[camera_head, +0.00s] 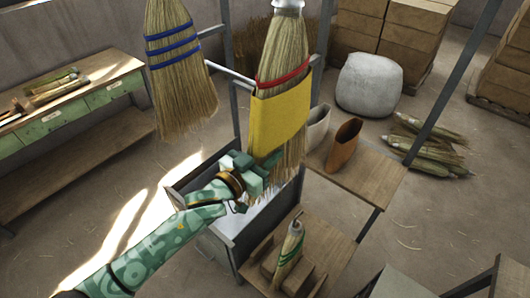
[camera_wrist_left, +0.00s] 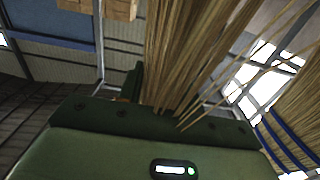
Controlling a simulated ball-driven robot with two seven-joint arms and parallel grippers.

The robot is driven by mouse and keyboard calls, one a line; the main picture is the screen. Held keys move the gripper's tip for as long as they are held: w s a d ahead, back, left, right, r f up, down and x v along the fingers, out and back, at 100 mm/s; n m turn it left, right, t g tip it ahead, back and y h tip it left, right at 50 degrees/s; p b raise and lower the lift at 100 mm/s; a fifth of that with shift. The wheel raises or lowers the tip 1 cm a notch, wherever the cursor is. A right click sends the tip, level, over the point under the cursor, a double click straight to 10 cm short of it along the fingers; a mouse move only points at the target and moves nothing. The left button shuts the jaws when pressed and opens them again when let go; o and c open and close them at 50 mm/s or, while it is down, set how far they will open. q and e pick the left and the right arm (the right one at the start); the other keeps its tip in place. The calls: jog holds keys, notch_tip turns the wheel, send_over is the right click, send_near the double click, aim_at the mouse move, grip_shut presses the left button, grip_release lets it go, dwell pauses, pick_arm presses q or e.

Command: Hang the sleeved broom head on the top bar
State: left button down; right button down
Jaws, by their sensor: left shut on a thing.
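The sleeved broom head (camera_head: 286,50) is straw with a red band, a metallic cap at its top and a yellow sleeve (camera_head: 280,118) around its lower middle. It is upright, leaning slightly, its bristles pointing down. My left gripper (camera_head: 265,176) is shut on its bristles just below the sleeve. In the left wrist view the bristles (camera_wrist_left: 190,50) rise from between the jaws. A pale rack bar (camera_head: 229,71) passes behind, left of the broom head. Whether the cap touches any bar is cut off by the top edge. My right gripper is not in view.
A blue-banded broom head (camera_head: 180,80) hangs to the left. Below is a grey open bin (camera_head: 240,232).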

pick_arm(q)
jog(key=shift+w+f, duration=0.1)
jog(key=c, duration=0.9)
grip_release()
jog(key=shift+f, duration=0.1)
